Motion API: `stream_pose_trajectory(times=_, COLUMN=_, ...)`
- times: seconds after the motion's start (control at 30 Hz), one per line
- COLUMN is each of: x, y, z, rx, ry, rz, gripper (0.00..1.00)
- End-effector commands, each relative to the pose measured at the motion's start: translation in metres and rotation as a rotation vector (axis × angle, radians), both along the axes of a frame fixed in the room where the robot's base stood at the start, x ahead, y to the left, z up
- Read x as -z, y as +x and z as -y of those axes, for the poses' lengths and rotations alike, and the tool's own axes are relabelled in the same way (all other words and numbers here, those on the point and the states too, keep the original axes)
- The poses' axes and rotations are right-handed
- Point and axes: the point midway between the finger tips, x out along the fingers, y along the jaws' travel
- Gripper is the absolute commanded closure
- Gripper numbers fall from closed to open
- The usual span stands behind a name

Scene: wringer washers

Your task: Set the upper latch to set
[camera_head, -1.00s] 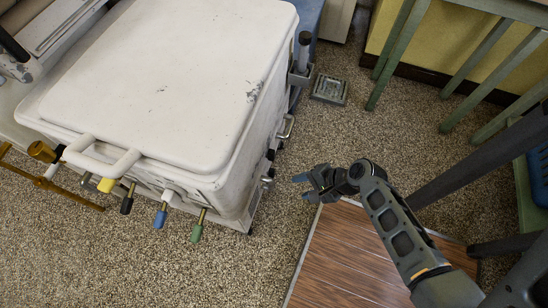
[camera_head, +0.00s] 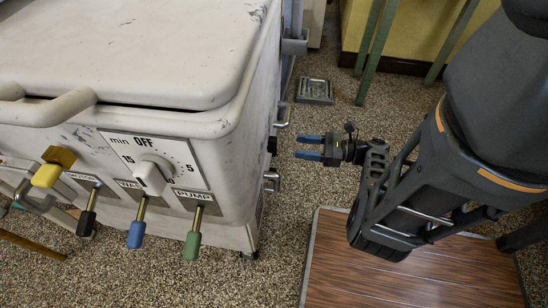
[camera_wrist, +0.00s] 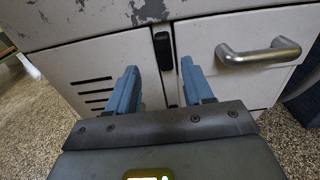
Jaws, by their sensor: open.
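The white washer (camera_head: 160,60) fills the left of the head view. A black upright latch (camera_wrist: 163,50) sits on the seam between two panels on its side; it shows in the wrist view, and a small black piece (camera_head: 272,145) at that side shows in the head view. A second dark piece (camera_wrist: 173,107) sits lower on the seam, partly hidden by my gripper. My gripper (camera_head: 297,147) is open and empty, pointing at the washer's side with a gap between. In the wrist view its blue fingers (camera_wrist: 158,68) lie below and either side of the upper latch.
A metal bar handle (camera_wrist: 258,54) is on the right panel, and vent slots (camera_wrist: 95,93) are on the left one. Front levers, including the green PUMP lever (camera_head: 193,240), stick out. A brown platform (camera_head: 410,275) lies on the floor below my arm.

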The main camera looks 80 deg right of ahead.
Motion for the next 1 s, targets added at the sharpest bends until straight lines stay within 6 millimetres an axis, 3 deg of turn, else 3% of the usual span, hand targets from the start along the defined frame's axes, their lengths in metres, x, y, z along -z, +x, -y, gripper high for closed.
stream_pose_trajectory(times=0.17, x=0.0, y=-0.003, z=0.008, rx=0.008, ry=0.014, rz=0.034, gripper=0.49)
stream_pose_trajectory(times=0.7, x=0.0, y=0.066, z=0.002, rx=0.007, ry=0.014, rz=0.032, gripper=0.49)
stream_pose_trajectory(times=1.0, x=-0.001, y=0.071, z=0.001, rx=0.008, ry=0.014, rz=0.032, gripper=0.49)
